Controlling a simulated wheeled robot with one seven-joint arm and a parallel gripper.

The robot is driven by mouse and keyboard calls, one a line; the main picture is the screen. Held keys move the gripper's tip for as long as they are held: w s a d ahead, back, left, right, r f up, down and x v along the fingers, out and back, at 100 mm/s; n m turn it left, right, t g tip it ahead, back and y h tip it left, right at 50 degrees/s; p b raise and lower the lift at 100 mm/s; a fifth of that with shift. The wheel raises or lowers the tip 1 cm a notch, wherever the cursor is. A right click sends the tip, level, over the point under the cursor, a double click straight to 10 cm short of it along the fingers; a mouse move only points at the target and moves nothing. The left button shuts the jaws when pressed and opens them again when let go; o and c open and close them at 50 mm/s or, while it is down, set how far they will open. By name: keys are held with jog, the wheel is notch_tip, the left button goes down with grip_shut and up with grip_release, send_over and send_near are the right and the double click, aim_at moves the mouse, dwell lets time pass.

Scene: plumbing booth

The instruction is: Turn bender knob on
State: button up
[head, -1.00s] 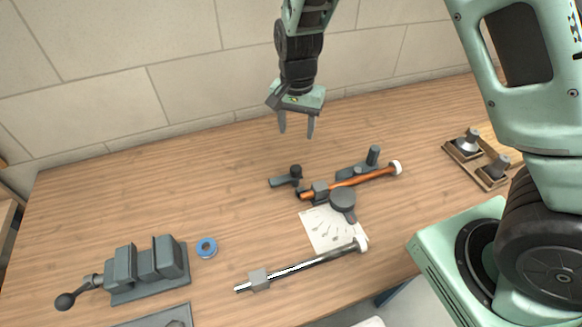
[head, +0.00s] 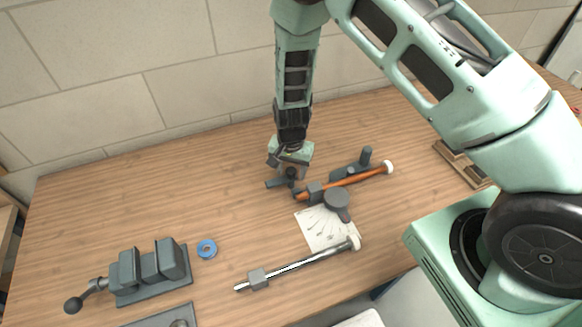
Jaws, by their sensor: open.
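The bender knob (head: 292,172) is a small dark grey knob on a short post, on a dark bar (head: 276,183) that lies on the workbench. My gripper (head: 289,174) points down right at the knob, and its fingers are on either side of it or just behind it. The fingertips partly overlap the knob, so contact cannot be told. The jaws are open. Beside the knob, the pipe bender (head: 337,201) with its round grey former holds an orange copper pipe (head: 360,178) with a white end.
A white sheet with drawings (head: 318,229) lies in front of the bender, with a chrome pipe (head: 300,266) below it. A blue tape roll (head: 207,249) and grey vise (head: 150,268) are at left. The bench's back left is clear.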

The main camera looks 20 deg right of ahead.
grip_shut()
jog(key=shift+n, duration=0.3)
jog(key=n+b, duration=0.2)
jog(key=n, duration=0.1)
jog(key=shift+f+b, duration=0.15)
jog(key=shift+b, duration=0.25)
jog(key=n+b, duration=0.2)
jog(key=n, duration=0.4)
jog(key=shift+b, duration=0.4)
jog(key=n+b, duration=0.1)
jog(key=n, duration=0.3)
jog(key=shift+b, duration=0.3)
jog(key=shift+n+b, duration=0.35)
jog(key=shift+n, duration=1.75)
jog(key=shift+r, duration=0.2)
